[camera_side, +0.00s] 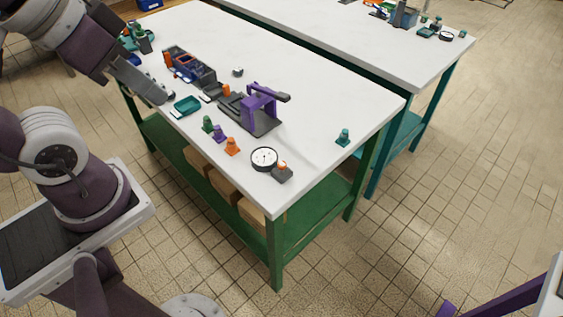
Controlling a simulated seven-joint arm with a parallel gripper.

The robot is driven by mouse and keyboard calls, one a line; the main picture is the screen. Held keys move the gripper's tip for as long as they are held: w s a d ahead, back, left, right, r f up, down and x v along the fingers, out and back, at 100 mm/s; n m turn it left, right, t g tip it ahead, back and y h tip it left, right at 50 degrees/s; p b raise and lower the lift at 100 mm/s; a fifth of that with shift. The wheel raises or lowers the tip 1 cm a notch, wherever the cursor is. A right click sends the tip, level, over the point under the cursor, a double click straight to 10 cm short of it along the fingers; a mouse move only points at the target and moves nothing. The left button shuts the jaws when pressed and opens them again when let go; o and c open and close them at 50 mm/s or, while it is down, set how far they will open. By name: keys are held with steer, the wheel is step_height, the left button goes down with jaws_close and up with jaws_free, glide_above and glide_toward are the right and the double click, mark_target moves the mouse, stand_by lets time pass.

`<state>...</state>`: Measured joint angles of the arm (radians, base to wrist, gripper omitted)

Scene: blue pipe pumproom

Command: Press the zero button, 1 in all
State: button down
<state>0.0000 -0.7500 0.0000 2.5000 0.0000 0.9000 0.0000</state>
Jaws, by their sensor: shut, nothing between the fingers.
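A small dark grey box (283,174) with an orange-red button (282,164) on top sits at the near corner of the white table, beside a round white dial with a black rim (264,158). I cannot read any label on the button. My gripper (165,98) is at the left edge of the table, well to the left of the button and apart from it. It is shut and empty. It is small in this view, and its fingertips are hard to make out.
On the white table (330,95), green, purple and orange pieces (231,146) stand in a row left of the dial. A purple press-like fixture (262,103) stands behind them, near a teal tray (187,105). A teal piece (343,137) stands at the right. The table's middle right is clear.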

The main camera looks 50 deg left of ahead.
steer(key=w+a+f+y, duration=0.3)
steer(key=w+a, duration=0.2)
steer(key=w, duration=0.4)
steer(key=h, duration=1)
glide_above(282, 168)
steer(key=a, duration=0.2)
step_height(282, 168, down, 15)
steer(key=shift+d+r+m, duration=0.15)
steer(key=shift+d+m, duration=0.1)
steer(key=shift+m, duration=0.05)
steer(key=shift+t, duration=0.3)
steer(key=shift+f, duration=4.45)
steer(key=shift+f, duration=0.15)
